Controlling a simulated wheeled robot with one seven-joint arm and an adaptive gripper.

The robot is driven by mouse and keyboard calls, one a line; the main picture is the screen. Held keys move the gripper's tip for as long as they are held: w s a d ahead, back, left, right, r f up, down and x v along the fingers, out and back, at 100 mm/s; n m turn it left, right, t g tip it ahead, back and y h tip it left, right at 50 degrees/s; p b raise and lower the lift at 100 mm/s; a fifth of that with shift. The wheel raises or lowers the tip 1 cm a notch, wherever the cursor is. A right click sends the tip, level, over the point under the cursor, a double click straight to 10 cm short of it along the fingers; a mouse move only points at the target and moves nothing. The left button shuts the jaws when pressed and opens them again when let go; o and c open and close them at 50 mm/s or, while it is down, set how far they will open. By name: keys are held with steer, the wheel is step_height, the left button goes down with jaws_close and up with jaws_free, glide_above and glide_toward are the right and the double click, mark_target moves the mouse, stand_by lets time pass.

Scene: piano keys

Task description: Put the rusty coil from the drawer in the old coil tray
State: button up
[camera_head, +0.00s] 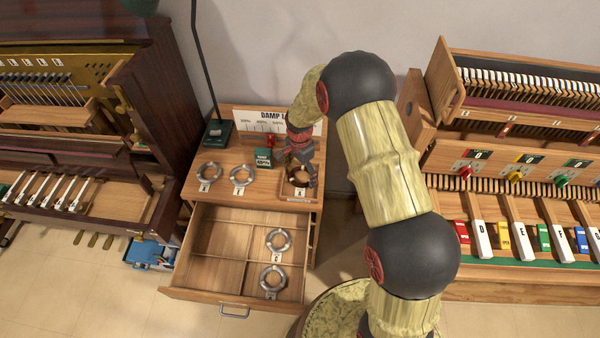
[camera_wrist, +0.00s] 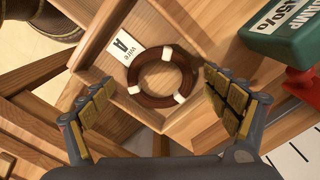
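The rusty coil (camera_wrist: 162,77) is a dark brown ring with white ties and a tag reading "wire A". It lies in the wooden old coil tray (camera_head: 284,191) on the right of the cabinet top; in the head view the coil (camera_head: 299,179) is partly hidden by my gripper. My gripper (camera_head: 302,180) is above the tray. In the wrist view my gripper (camera_wrist: 165,105) is open, with its padded fingers apart on either side of the coil, and I see no contact. The drawer (camera_head: 212,243) is pulled open below.
Two silver coils (camera_head: 278,241) (camera_head: 273,279) lie in the drawer's right compartments. A green damp block (camera_head: 264,157) is close left of my gripper. Piano mechanisms (camera_head: 75,125) (camera_head: 520,170) flank the cabinet.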

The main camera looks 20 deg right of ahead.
steer(key=s+r+n+t+p, duration=0.1)
steer(key=s+r+n, duration=0.1)
steer(key=r, duration=1)
steer(key=s+r+n+p, duration=0.1)
steer(key=s+r, duration=0.2)
steer(key=r, duration=1)
steer(key=s+r+n+t, duration=0.2)
steer(key=s+r+n, duration=0.3)
steer(key=s, duration=0.7)
steer(key=s+r+n+t, duration=0.2)
steer(key=s+r+n, duration=0.3)
steer(key=s+r, duration=0.4)
steer(key=s, duration=0.4)
steer(key=shift+s+r+n+t, duration=0.25)
steer(key=shift+r+n+t, duration=0.05)
